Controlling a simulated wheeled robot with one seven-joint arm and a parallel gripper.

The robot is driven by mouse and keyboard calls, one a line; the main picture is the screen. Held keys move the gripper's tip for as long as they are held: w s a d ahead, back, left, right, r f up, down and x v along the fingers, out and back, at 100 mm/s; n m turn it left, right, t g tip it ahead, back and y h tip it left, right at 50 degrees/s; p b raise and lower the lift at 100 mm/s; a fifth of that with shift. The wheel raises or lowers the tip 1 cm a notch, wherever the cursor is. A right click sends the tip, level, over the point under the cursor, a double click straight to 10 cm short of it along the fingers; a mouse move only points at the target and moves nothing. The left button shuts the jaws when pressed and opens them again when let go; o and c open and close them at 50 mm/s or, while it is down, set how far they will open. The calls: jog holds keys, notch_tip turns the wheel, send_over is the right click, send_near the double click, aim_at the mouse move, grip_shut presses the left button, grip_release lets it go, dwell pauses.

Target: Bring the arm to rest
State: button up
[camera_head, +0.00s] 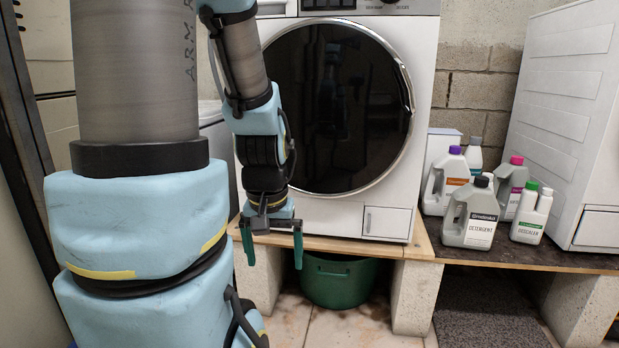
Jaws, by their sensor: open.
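My gripper (273,249) hangs pointing down at the end of my arm, left of centre in the head view. Its two green fingers are spread apart with nothing between them. It is in front of the lower left of a white washing machine (424,60) with a shut, round dark door (340,105). My upper arm fills the left of the view. I cannot tell from this one view how far the fingers are from the wooden board.
The machine stands on a wooden board (419,243) on concrete blocks (415,295). A green tub (340,282) sits underneath. Several bottles, including a grey detergent bottle (470,215), stand on the right beside a white cabinet (570,110). A dark mat (485,315) lies on the floor.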

notch_tip(320, 180, up, 31)
jog(key=p, duration=2.8)
jog(key=shift+f, duration=0.2)
